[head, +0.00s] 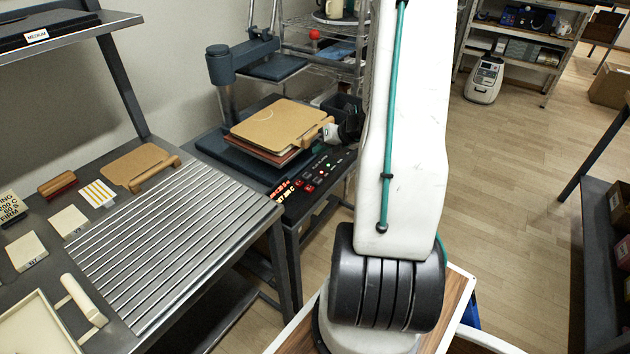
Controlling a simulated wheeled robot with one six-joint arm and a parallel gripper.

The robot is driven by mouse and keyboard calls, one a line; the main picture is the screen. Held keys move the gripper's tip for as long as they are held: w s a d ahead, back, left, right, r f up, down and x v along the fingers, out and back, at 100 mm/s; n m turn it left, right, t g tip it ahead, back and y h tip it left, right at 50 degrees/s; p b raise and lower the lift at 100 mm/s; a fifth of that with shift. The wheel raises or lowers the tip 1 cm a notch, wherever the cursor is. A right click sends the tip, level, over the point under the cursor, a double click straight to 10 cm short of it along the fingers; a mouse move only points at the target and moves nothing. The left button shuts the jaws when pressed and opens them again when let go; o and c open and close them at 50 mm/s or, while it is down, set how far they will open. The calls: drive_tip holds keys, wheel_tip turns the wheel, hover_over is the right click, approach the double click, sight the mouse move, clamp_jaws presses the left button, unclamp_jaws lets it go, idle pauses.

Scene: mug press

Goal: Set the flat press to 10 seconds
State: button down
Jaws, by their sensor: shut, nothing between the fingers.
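The flat press (207,141) stands left of centre, with its dark upper arm and plate (273,67) swung back. Its control panel (340,163) faces front, with red lit digits (281,188), red buttons and small lights; the digits are too small to read surely. A tan board (278,122) with a wooden handle lies on a stack over the press bed.
A slatted metal table (180,240) at left holds another tan board (137,165), pale tiles (68,222) and a white-handled tray (40,330). A wire rack (318,50) stands behind the press. The wood floor (510,190) at right is clear.

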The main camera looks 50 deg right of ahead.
sight(321, 181)
drive_tip(key=shift+f, duration=4.45)
drive_tip(key=shift+f, duration=0.1)
drive_tip(key=shift+f, duration=0.3)
drive_tip(key=shift+f, duration=0.45)
drive_tip(key=shift+r, duration=0.9)
drive_tip(key=shift+r, duration=2.5)
